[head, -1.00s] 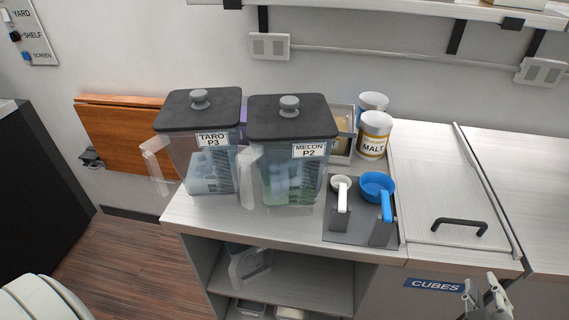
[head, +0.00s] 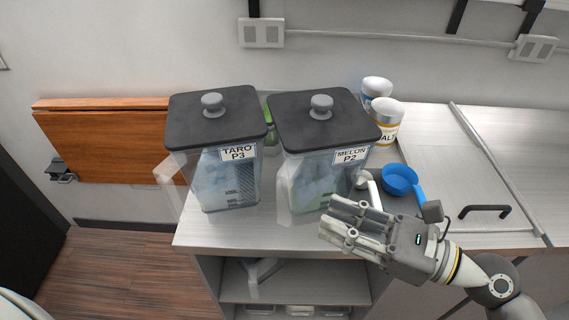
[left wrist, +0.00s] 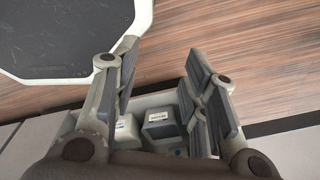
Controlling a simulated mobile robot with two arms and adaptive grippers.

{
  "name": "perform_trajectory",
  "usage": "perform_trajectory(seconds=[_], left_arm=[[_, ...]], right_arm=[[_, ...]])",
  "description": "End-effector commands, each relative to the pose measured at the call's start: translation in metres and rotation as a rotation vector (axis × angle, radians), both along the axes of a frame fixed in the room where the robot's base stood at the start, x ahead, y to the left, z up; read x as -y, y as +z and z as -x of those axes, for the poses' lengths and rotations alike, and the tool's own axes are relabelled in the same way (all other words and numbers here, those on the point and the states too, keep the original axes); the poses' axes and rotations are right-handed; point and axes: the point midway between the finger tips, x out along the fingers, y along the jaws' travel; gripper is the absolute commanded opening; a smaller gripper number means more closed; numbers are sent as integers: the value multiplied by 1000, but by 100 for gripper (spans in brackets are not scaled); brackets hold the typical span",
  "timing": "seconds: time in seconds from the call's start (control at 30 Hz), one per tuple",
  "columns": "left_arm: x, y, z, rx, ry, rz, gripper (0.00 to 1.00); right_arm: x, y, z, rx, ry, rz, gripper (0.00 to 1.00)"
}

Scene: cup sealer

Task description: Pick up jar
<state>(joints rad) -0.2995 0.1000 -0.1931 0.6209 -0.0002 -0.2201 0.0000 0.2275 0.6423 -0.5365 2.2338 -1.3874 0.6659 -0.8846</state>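Two clear lidded jars with handles stand side by side on the counter: TARO P3 (head: 230,180) on the left and MELON P2 (head: 318,182) on the right. A white MALT jar (head: 386,122) with a gold band stands behind and right of them. My right gripper (head: 328,219) is open and empty, in front of the MELON P2 jar's lower right side, with its fingers pointing left; I cannot tell whether it touches the jar. My left gripper (left wrist: 157,75) shows only in the left wrist view, open and empty above the floor and some small boxes.
A blue scoop (head: 399,179) and a white scoop (head: 364,181) sit right of the jars, partly behind my right gripper. A second white jar (head: 375,86) stands behind MALT. A panel with a black handle (head: 484,211) lies to the right. An open shelf (head: 290,284) is below.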

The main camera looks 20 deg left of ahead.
Motion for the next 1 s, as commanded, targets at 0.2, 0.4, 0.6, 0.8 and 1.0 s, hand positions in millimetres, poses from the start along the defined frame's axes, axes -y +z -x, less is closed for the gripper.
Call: perform_trajectory(seconds=[0.2,0.4,0.6,0.8,1.0], left_arm=[[4,16,0,-2,2,5,40],[34,27,2,-3,-3,40,40],[25,32,2,-3,-5,30,40],[9,51,1,-2,-1,12,40],[10,61,1,-2,1,13,40]], right_arm=[[-23,2,-2,9,11,18,26],[-48,0,-7,8,9,15,26],[-58,0,-9,8,9,15,26],[-79,8,-14,8,9,13,26],[-101,6,-19,8,8,15,26]])
